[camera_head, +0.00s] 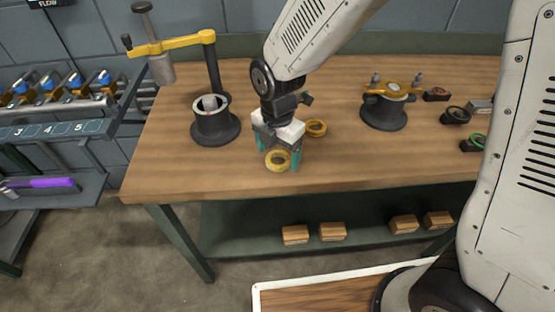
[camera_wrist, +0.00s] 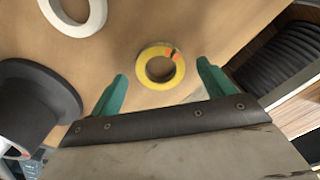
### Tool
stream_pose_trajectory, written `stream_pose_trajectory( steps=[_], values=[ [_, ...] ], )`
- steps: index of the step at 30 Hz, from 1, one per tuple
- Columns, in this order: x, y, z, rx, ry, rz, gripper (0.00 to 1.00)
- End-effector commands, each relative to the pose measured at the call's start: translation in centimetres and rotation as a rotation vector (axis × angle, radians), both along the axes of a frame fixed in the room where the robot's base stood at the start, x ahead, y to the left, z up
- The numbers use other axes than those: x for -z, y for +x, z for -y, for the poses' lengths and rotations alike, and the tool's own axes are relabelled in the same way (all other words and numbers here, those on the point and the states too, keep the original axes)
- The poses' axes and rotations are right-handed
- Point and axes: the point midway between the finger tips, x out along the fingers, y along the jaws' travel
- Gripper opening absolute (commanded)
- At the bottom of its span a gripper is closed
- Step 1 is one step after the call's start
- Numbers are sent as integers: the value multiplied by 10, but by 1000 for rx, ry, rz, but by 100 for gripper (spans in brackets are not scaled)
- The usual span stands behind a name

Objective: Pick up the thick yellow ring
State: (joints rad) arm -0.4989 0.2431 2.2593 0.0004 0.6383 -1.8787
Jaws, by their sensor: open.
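A yellow ring (camera_head: 277,168) lies flat on the workbench near its front edge. In the wrist view this yellow ring (camera_wrist: 144,66) shows an orange-red mark on its top and sits between and a little beyond my fingertips. My gripper (camera_head: 278,162) has two teal fingers, points down and is open and empty above the ring. Its spread fingers also show in the wrist view (camera_wrist: 162,69). A second, darker gold ring (camera_head: 316,134) lies on the bench farther back and right. A pale ring (camera_wrist: 62,23) shows at the upper left of the wrist view. I cannot tell exact thicknesses.
A black flanged housing (camera_head: 212,127) stands left of my gripper, by a post with a yellow arm (camera_head: 180,44). A second housing with a yellow clamp (camera_head: 384,114) stands at the right. The front of the wooden bench (camera_head: 370,165) is clear. Wooden blocks (camera_head: 295,235) sit on the shelf below.

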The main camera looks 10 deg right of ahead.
Motion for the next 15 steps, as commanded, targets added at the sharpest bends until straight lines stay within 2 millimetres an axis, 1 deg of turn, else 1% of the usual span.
stream_pose_trajectory(
  steps=[1,3,9,10,11,12,15],
  values=[
    [6,0,0,0,-1,-2,81],
    [8,0,0,0,1,1,81],
    [9,0,0,1,1,1,81],
    [9,0,0,1,1,1,78],
    [9,0,0,1,1,1,70],
    [9,0,0,1,1,1,59],
    [9,0,0,1,1,1,33]
  ],
)
